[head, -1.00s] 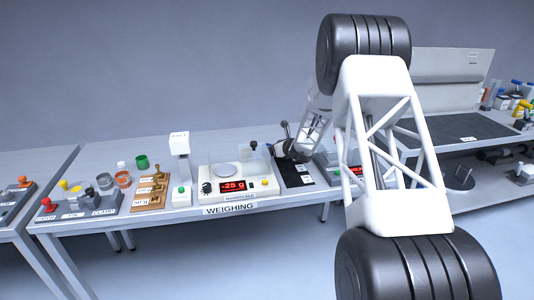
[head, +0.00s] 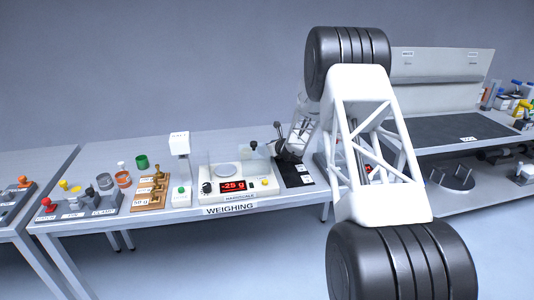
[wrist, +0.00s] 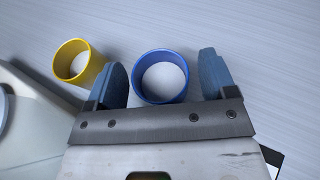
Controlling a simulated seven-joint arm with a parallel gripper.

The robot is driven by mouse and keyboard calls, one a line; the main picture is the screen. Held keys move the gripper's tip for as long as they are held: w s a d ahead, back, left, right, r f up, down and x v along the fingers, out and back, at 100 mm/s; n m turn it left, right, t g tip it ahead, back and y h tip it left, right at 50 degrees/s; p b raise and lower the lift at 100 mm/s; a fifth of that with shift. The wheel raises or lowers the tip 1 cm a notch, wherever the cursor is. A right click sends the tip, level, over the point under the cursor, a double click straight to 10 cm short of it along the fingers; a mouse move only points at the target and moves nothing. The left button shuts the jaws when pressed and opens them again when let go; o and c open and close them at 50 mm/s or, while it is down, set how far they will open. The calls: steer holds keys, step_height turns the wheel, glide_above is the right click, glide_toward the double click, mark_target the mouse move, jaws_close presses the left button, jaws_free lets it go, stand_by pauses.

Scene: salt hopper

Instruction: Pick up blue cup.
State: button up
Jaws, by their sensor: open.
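The blue cup (wrist: 161,77) stands on the bench in the wrist view, its round opening facing the camera and pale inside. My gripper (wrist: 163,62) is open, with one blue finger on each side of the blue cup. A narrow gap shows on both sides, wider on the right; I cannot tell how far down the fingers reach. The gripper's body covers the near part of the view. In the head view the blue cup cannot be made out; my arm covers part of the bench.
A yellow cup (wrist: 79,63) stands just left of my left finger. In the head view, a balance (head: 238,187) with red digits, a salt dispenser (head: 180,165) and a wooden block with brass weights (head: 152,195) stand left of my arm. Bare bench lies beyond the blue cup.

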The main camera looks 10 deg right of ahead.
steer(key=c, duration=1)
steer(key=shift+r, duration=0.2)
step_height(320, 180, up, 10)
steer(key=shift+f, duration=0.15)
stand_by(0.6)
